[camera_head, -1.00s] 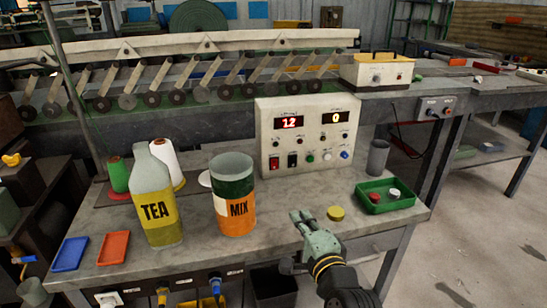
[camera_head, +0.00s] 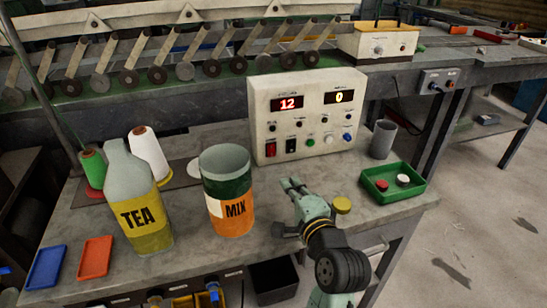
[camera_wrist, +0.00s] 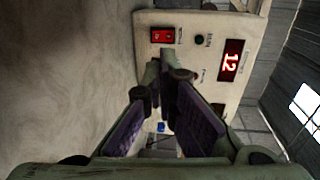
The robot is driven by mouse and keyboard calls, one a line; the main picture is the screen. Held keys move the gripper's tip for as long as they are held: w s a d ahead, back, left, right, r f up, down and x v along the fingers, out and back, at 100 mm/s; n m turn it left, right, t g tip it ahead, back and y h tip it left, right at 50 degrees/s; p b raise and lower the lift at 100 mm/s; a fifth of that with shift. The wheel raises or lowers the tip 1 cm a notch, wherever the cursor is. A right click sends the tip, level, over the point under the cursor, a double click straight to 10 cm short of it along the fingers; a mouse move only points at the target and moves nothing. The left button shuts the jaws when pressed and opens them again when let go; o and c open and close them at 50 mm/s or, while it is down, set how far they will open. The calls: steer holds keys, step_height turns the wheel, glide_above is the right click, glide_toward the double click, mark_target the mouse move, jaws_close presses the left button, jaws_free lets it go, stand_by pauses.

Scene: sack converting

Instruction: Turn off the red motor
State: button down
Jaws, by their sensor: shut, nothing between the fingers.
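The cream control box (camera_head: 305,118) stands at the back of the bench. Its left display (camera_head: 288,104) glows red with 12, and its right display (camera_head: 339,98) shows a yellowish 0. A red rocker switch (camera_head: 271,149) sits at the lower left of the panel, with a dark one (camera_head: 291,146) beside it. My gripper (camera_head: 288,183) is shut and empty, in front of the box and below the switches, apart from them. In the wrist view, the red rocker (camera_wrist: 162,36) and red display (camera_wrist: 231,60) show beyond my fingers, which hide part of the panel.
A MIX container (camera_head: 228,190) and a TEA bottle (camera_head: 138,200) stand left of my gripper. A yellow disc (camera_head: 342,204), a green tray (camera_head: 392,193) with two caps, and a grey cup (camera_head: 383,139) are to its right.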

mark_target(270, 153)
steer(key=shift+w+a+f+b, duration=0.1)
steer(key=shift+w+f+b, duration=0.05)
steer(key=shift+w+b, duration=0.15)
steer(key=p+x, duration=0.1)
steer(key=x, duration=1.2)
steer(key=shift+w+a+p, duration=0.1)
steer(key=shift+w+p, duration=0.05)
steer(key=shift+p, duration=0.15)
